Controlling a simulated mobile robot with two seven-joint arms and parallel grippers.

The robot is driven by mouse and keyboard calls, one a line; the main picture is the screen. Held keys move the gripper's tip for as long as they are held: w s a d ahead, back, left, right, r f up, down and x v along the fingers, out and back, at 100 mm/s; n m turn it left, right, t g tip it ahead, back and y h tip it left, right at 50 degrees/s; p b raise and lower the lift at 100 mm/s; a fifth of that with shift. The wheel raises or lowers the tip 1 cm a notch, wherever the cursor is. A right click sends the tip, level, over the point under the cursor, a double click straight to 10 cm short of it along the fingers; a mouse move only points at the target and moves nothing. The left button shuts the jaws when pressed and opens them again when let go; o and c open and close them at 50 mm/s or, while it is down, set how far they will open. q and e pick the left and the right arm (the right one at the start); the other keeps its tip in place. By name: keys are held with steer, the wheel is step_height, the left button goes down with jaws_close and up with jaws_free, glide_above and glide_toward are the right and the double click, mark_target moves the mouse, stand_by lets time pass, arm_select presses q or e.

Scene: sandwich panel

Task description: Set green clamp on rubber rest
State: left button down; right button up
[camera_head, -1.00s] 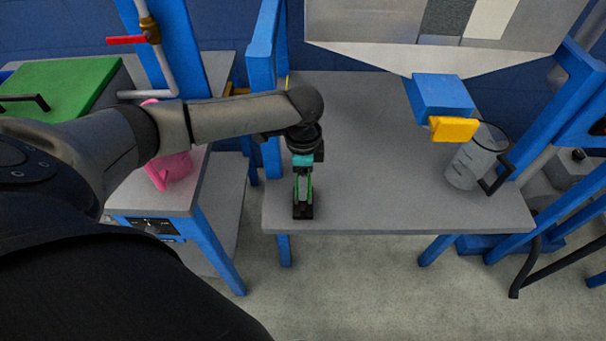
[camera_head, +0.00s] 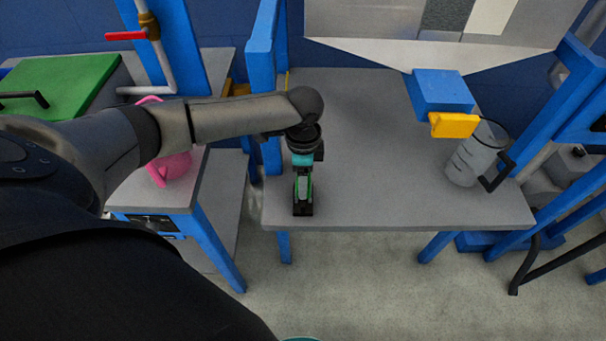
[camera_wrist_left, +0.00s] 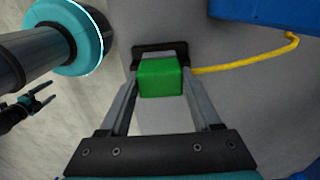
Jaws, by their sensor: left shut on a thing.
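My left gripper (camera_head: 303,187) points down over the front left of the grey table. It is shut on the green clamp, a green block (camera_wrist_left: 160,77) between the fingers in the left wrist view. Only thin green edges of the clamp show in the head view.
The grey table (camera_head: 370,170) is clear in the middle. A clear jug (camera_head: 473,155) stands at its right, near a blue block with a yellow end (camera_head: 453,126). A blue post (camera_head: 264,60) rises at the table's left.

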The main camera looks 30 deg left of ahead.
arm_select(q)
steer(key=shift+f, duration=0.25)
jaws_free()
step_height(320, 180, up, 15)
steer(key=p, duration=0.4)
steer(key=shift+r, duration=0.15)
